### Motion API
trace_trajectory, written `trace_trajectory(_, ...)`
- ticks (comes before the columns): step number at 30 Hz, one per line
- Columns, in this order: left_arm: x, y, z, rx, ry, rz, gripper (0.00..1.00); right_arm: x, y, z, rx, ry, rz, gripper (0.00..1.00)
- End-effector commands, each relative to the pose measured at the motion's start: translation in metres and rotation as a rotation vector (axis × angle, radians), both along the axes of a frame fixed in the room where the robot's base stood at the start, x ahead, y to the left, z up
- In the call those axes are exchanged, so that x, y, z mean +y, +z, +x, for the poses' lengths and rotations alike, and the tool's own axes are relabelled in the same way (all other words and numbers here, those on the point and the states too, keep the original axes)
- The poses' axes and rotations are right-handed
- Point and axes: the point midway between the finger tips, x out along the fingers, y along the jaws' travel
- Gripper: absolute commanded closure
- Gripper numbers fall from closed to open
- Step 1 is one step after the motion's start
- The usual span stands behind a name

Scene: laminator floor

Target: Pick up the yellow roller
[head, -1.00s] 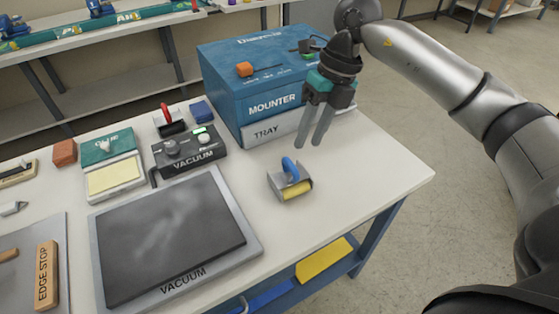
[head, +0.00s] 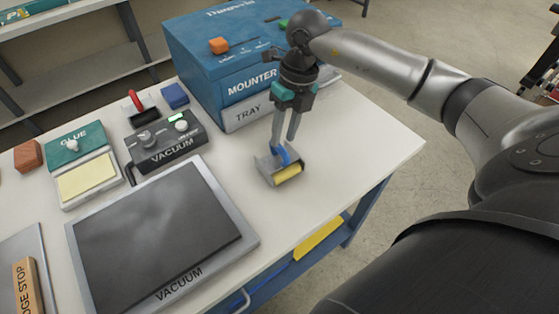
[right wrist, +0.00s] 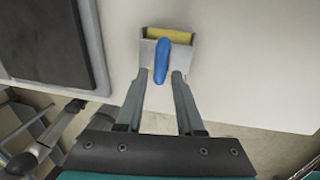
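The yellow roller (head: 288,173) sits in a grey metal holder (head: 265,170) on the white table, with a blue handle (head: 281,155) standing up from it. In the right wrist view the yellow roller (right wrist: 170,35) lies at the top, with the blue handle (right wrist: 161,60) pointing towards my fingers. My right gripper (head: 283,142) is open, its fingers pointing down at the handle. In the right wrist view the fingertips (right wrist: 157,75) lie on either side of the handle's near end; contact cannot be told. My left gripper is out of view.
The blue mounter box (head: 215,75) with its tray (head: 248,113) stands behind the roller. The vacuum plate (head: 250,240) and vacuum control box (head: 165,145) lie to the left. The table is clear to the right of the roller.

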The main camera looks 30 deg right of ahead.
Motion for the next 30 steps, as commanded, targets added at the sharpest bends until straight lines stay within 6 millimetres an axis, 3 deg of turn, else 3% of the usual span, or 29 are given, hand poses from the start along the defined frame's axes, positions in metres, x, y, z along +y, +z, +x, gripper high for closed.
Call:
trace_trajectory(5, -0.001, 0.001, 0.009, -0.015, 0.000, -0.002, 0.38, 0.003, -0.013, -0.002, 0.004, 0.001, 0.000, 0.63)
trace_trajectory(12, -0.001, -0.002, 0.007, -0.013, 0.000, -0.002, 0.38, 0.010, -0.048, -0.002, 0.002, 0.000, 0.001, 0.63)
trace_trajectory(20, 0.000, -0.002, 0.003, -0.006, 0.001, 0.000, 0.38, 0.010, -0.051, -0.002, 0.000, 0.001, 0.000, 0.65)
trace_trajectory(30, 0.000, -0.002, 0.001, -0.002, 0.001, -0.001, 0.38, 0.010, -0.051, -0.002, 0.001, 0.001, 0.000, 1.00)
